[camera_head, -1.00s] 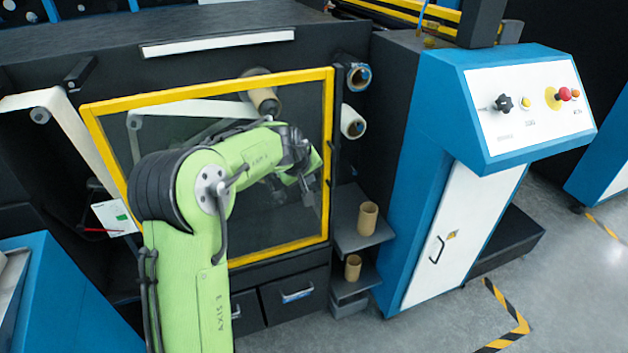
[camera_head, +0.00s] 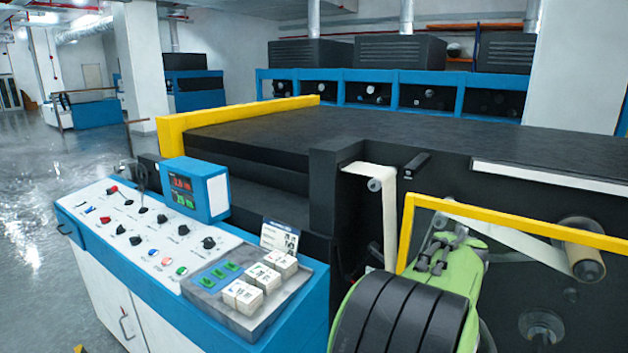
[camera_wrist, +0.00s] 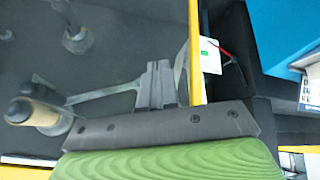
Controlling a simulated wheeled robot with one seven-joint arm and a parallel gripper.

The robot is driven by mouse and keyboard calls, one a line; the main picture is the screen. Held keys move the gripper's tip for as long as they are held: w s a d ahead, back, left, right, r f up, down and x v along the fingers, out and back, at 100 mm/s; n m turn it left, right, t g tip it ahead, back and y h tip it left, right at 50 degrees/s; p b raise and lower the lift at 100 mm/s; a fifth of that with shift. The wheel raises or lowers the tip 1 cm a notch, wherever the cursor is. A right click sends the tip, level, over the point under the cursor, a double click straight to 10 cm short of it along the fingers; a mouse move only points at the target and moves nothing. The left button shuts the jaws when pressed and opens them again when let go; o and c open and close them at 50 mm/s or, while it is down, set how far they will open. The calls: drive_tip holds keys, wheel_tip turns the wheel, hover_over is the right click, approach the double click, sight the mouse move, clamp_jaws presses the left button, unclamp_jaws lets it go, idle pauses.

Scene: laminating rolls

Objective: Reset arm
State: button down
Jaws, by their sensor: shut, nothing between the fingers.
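My green arm shows at the lower right of the head view, in front of the yellow-framed guard window (camera_head: 590,236) of the laminating machine. My gripper (camera_wrist: 160,66) shows in the wrist view with its dark fingers together and nothing between them. It is over the dark window panel, close to the yellow frame edge (camera_wrist: 193,50).
A blue control console (camera_head: 90,222) with knobs and a small display (camera_head: 185,190) stands left of the machine. A roll with a brown core (camera_head: 584,262) sits behind the window. Free floor (camera_head: 28,240) lies at the far left.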

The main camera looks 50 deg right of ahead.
drive_tip(key=w+a+r+n+t+y, duration=0.1)
drive_tip(key=w+a+n, duration=0.1)
drive_tip(key=w+a, duration=0.45)
drive_tip(key=w+a+r+n+t+y+p, duration=0.15)
drive_tip(key=w+a, duration=0.25)
drive_tip(key=a, duration=0.6)
drive_tip(key=w+a+r+n+t+y, duration=0.1)
drive_tip(key=w+a+r+n+t, duration=0.15)
drive_tip(key=w+a, duration=0.45)
drive_tip(key=s+a+f+n+y, duration=0.1)
drive_tip(key=s+a+n, duration=0.2)
drive_tip(key=a, duration=0.6)
drive_tip(key=s+a+f+n+y, duration=0.1)
drive_tip(key=s+a, duration=0.4)
drive_tip(key=a, duration=0.5)
drive_tip(key=shift+f+n+g+y+p, duration=0.35)
drive_tip(key=shift+n+g+y, duration=0.1)
drive_tip(key=shift+n, duration=0.55)
drive_tip(key=shift+s+a+r, duration=0.1)
